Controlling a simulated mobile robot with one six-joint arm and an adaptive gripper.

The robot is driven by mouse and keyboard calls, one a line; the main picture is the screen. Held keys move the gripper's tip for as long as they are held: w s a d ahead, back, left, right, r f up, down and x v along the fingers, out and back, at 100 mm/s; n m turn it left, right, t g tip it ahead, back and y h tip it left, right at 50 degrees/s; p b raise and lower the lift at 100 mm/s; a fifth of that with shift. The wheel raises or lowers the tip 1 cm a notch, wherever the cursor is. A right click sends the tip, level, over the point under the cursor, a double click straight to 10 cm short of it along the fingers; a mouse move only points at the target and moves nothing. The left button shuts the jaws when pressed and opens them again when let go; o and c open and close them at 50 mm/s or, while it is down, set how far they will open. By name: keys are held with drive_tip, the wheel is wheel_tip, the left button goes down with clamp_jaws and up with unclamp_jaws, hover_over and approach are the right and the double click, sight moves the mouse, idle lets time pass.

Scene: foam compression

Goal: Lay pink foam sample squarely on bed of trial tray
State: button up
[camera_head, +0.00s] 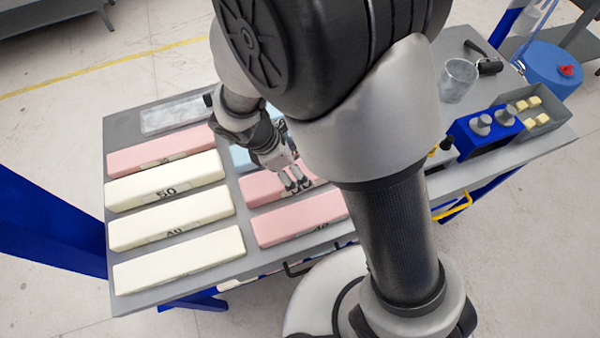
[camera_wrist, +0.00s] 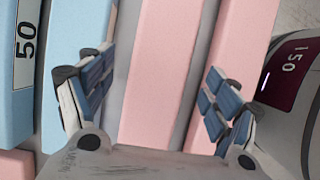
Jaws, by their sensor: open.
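A pink foam block (camera_head: 262,187) with a dark-printed label lies in the right column of blocks. My gripper (camera_head: 294,184) is open above it and hides part of it. In the wrist view, my open fingers (camera_wrist: 157,88) stand apart on either side of a pink block (camera_wrist: 160,70), and nothing is between them in grip. Another pink block (camera_head: 298,219) lies in front of it, and a third pink block (camera_head: 140,159) lies at the back left. A clear, shallow tray-like thing (camera_head: 172,114) lies at the table's back left; whether it is the trial tray I cannot tell.
Several cream blocks (camera_head: 175,228) lie in the left column. A light blue block (camera_head: 240,157) is behind the pink one; in the wrist view, a blue block (camera_wrist: 45,60) is marked 50. A clear beaker (camera_head: 458,80), blue stand (camera_head: 485,133) and grey bin (camera_head: 545,122) occupy the right.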

drive_tip(key=b+x, duration=0.1)
drive_tip(key=x, duration=0.3)
drive_tip(key=shift+c, duration=0.3)
drive_tip(key=c, duration=1)
drive_tip(key=shift+r, duration=0.1)
